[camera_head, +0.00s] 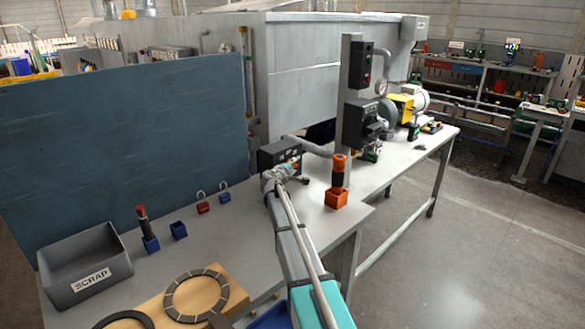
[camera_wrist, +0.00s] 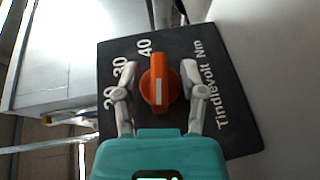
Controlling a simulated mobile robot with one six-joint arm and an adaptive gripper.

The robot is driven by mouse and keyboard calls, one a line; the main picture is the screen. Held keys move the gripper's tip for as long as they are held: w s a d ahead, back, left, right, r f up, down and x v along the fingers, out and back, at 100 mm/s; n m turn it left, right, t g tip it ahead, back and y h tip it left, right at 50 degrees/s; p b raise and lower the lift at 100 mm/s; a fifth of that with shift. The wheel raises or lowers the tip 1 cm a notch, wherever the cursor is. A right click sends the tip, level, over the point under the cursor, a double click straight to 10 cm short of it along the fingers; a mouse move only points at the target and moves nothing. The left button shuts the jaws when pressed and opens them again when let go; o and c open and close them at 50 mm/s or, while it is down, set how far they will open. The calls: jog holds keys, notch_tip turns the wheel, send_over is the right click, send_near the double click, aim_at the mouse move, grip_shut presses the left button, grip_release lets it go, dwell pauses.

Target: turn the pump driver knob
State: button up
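The orange pump driver knob (camera_wrist: 160,85) with a white pointer line sits on a dark panel (camera_wrist: 232,140) in the wrist view. The panel is printed 20, 30, 40 and "Tindlevolt Nm". My gripper (camera_wrist: 157,72) is open, with one grey finger on each side of the knob. A gap shows at the left finger; contact at the right finger cannot be told. In the head view my gripper (camera_head: 280,175) is at the dark box (camera_head: 272,156) on the bench, largely hiding the knob.
An orange and black tool (camera_head: 338,172) stands in an orange block (camera_head: 335,200) right of my arm. A grey scrap bin (camera_head: 88,283), a wooden board (camera_head: 236,300) and small blue and red blocks occupy the left bench. A post with control boxes (camera_head: 346,85) rises behind.

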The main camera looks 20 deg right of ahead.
jog(key=shift+r+g+y+p, duration=0.2)
jog(key=shift+g+y+p, duration=0.4)
jog(key=shift+p, duration=0.75)
